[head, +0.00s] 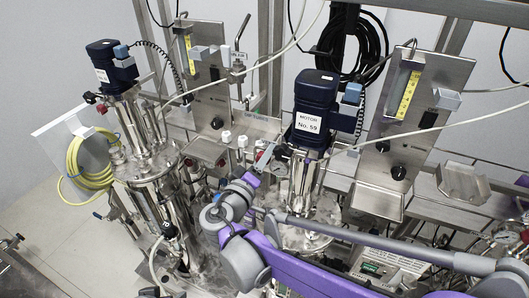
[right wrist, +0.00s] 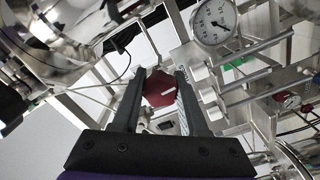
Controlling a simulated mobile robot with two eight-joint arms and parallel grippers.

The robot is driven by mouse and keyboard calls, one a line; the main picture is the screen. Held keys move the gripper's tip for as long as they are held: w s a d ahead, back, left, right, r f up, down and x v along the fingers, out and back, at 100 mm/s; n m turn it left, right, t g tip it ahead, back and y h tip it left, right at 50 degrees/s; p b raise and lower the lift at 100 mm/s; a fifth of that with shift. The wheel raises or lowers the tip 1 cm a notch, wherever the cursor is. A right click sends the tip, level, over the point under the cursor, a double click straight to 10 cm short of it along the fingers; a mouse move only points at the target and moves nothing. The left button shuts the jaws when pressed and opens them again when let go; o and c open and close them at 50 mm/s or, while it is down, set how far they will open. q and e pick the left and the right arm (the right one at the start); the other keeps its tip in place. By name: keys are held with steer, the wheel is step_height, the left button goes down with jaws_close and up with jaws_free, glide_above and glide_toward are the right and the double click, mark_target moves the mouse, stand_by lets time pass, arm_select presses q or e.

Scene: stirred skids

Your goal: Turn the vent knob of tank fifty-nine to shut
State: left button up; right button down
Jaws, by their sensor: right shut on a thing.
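The motor labelled No. 59 (head: 309,122) is dark blue and stands on top of a shiny steel tank (head: 303,215) in the middle of the head view. In the right wrist view a dark red knob (right wrist: 159,88) with a pale pointer line sits between the fingers of my right gripper (right wrist: 161,80), which is shut on it. The pointer line slants slightly up to the right. In the head view my purple and grey right arm (head: 300,268) crosses in front of the tank, its wrist just left of it. The knob cannot be made out there. My left gripper is not in view.
A second motor and tank (head: 155,195) with a yellow hose coil (head: 85,165) stand at left. Steel panels with black knobs (head: 398,172) stand behind. A round gauge (right wrist: 213,22) and pipes crowd close to the right gripper. Cables hang across the skid.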

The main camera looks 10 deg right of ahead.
steer(key=shift+m, duration=0.6)
steer(key=shift+c, duration=2.2)
jaws_free()
steer(key=b+v, duration=0.1)
steer(key=v, duration=1)
steer(key=shift+w, duration=0.1)
